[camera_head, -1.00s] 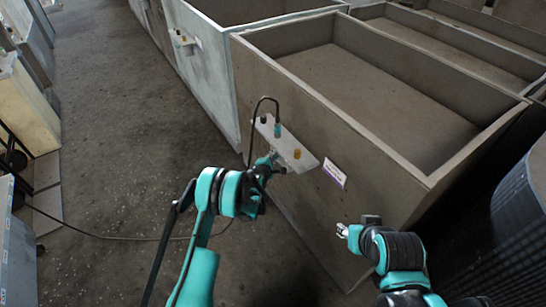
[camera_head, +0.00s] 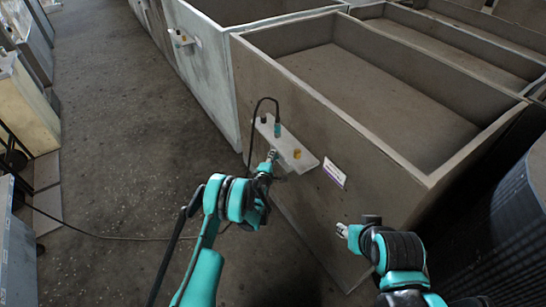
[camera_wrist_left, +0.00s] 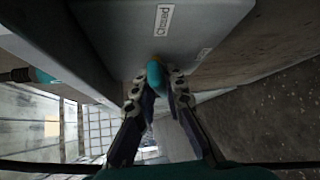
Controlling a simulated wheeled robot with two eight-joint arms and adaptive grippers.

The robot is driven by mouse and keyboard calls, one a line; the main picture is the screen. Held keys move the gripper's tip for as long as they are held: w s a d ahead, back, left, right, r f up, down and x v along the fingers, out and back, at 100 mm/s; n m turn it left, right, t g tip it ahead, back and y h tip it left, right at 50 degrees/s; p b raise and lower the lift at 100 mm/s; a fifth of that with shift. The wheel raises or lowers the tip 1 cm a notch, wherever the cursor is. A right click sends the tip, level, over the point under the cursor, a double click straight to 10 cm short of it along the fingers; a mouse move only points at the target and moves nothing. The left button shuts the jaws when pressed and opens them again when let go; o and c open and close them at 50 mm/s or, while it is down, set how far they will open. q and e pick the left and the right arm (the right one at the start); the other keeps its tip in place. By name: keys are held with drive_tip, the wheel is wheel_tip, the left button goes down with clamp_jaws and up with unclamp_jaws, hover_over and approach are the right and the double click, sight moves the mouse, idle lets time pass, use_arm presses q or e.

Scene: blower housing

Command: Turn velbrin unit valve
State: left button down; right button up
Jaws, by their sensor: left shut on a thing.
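The light shelf-like panel (camera_head: 290,150) of the unit sticks out from the front wall of a grey-brown bin. My left gripper (camera_head: 271,157) is at the panel's lower left edge. In the left wrist view its fingers (camera_wrist_left: 158,88) are shut on a teal handle (camera_wrist_left: 154,74) with a yellow spot at its tip. The handle is just below a white label (camera_wrist_left: 163,20) on the panel; its lettering is hard to read. My right gripper (camera_head: 342,231) hangs by the bin wall, apart from the panel; its fingers are too small to judge.
A black cable with a teal plug (camera_head: 277,130) loops above the panel. A white and purple label (camera_head: 334,173) is on the bin wall (camera_head: 390,190). A paler bin (camera_head: 205,65) with a similar panel stands behind.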

use_arm(q)
drive_tip(key=c, duration=1.6)
unclamp_jaws()
